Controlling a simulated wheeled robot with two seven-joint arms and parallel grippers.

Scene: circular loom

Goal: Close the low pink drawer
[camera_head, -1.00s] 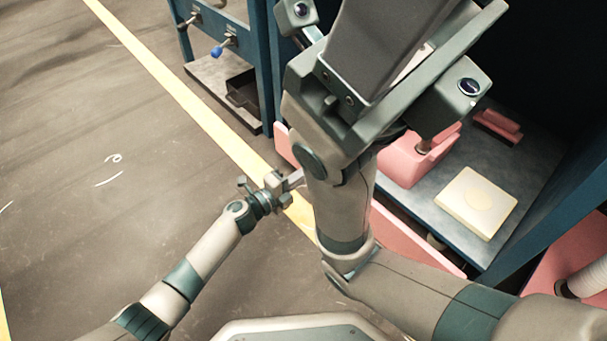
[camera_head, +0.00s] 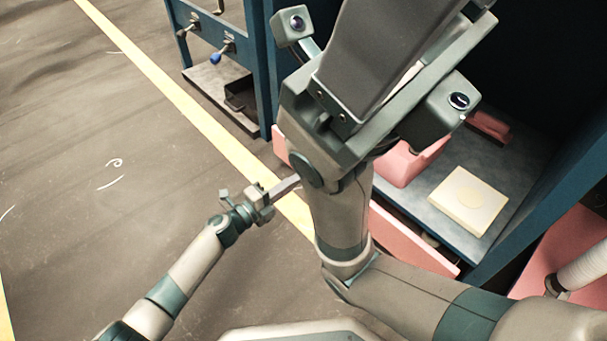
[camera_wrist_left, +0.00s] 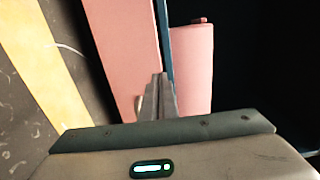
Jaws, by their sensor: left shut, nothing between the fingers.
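The low pink drawer (camera_head: 412,240) shows as a long pink front below the blue cabinet shelf, with a dark gap behind it. Its middle is hidden by my right arm. In the left wrist view, a broad pink panel (camera_wrist_left: 122,45) runs beside the fingers. My left gripper (camera_head: 292,184) is shut and empty, at the floor side of the drawer front. Its fingers (camera_wrist_left: 158,92) point along the pink panel; I cannot tell whether they touch it. My right gripper (camera_head: 390,55) looms large above the drawer; its fingertips are not clearly seen.
A grey shelf holds a cream pad (camera_head: 468,201) and a pink block (camera_head: 408,163). Another blue cabinet (camera_head: 252,60) with cranks stands at the back left. A pink part (camera_head: 545,262) lies at the lower right. The floor to the left is clear, with a yellow line (camera_head: 180,97).

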